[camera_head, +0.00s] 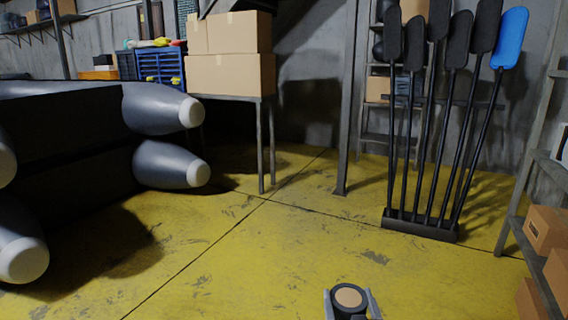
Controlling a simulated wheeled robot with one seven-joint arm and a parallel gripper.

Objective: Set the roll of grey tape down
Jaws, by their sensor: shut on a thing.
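My gripper (350,304) is at the bottom edge of the head view, right of centre. Its two grey fingers are shut on the roll of grey tape (334,290), one on each side. The roll shows a dark grey ring around a tan round middle. It is held up in front of the yellow floor, and its lower part is cut off by the picture's edge. How high it is above the floor I cannot tell.
The yellow floor (265,265) is clear in the middle. Grey inflatable boats (165,110) stand at left. A table (262,110) holds cardboard boxes (230,75) at the back. A rack of paddles (420,226) stands at right, near a shelf with boxes (545,228).

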